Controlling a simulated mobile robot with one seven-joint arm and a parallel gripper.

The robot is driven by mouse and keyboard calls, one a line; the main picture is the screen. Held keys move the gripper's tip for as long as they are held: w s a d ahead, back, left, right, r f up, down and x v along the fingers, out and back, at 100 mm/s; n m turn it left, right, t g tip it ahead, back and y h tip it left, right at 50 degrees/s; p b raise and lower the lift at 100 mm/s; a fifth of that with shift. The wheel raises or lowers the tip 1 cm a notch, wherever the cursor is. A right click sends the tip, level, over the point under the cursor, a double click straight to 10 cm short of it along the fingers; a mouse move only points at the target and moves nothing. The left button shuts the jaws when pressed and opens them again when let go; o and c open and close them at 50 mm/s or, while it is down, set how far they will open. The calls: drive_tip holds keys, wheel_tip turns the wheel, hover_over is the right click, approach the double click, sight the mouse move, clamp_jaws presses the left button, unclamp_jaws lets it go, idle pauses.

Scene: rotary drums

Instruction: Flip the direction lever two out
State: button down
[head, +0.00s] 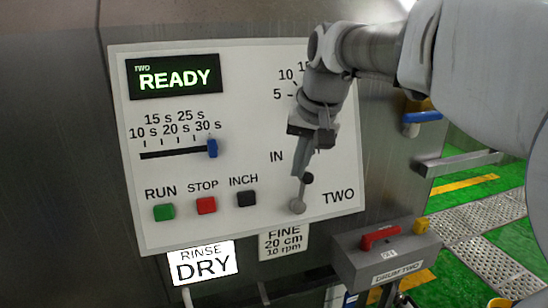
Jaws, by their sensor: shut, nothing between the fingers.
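The direction lever (302,190) of drum two is on the white control panel (240,225), at its lower right beside the label TWO. It rises from a round grey pivot to a small dark knob and leans slightly right of upright. The IN label is to its left; the label on the other side is mostly hidden by my gripper. My gripper (299,174) is shut and points down, its tips right beside or in front of the lever's knob. I cannot tell whether they touch it.
The display (175,77) reads TWO READY. A blue slider (212,148) stands at 30 s. Green, red and black buttons (206,205) are at lower left. My arm hides most of a dial at upper right. A grey box with a red handle (380,237) juts out at lower right.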

drive_tip(key=shift+w+d+m+y, duration=0.15)
drive_tip(key=shift+d+m+y, duration=0.25)
drive_tip(key=shift+d, duration=0.15)
drive_tip(key=shift+w+d+f, duration=0.1)
drive_tip(key=shift+d, duration=0.25)
drive_tip(key=shift+d, duration=0.2)
drive_tip(key=p+v, duration=0.1)
drive_tip(key=v, duration=1.6)
drive_tip(key=shift+r, duration=0.3)
drive_tip(key=shift+a+f, duration=0.1)
drive_tip(key=s+d+f+n+t+h, duration=0.1)
drive_tip(key=s+f, duration=0.7)
drive_tip(key=f, duration=0.4)
drive_tip(key=s+d+f+n+t+h, duration=0.1)
drive_tip(key=s+f, duration=0.7)
drive_tip(key=f, duration=0.4)
drive_tip(key=shift+s+f+h, duration=0.2)
drive_tip(key=shift+s+h, duration=0.1)
drive_tip(key=shift+a, duration=0.1)
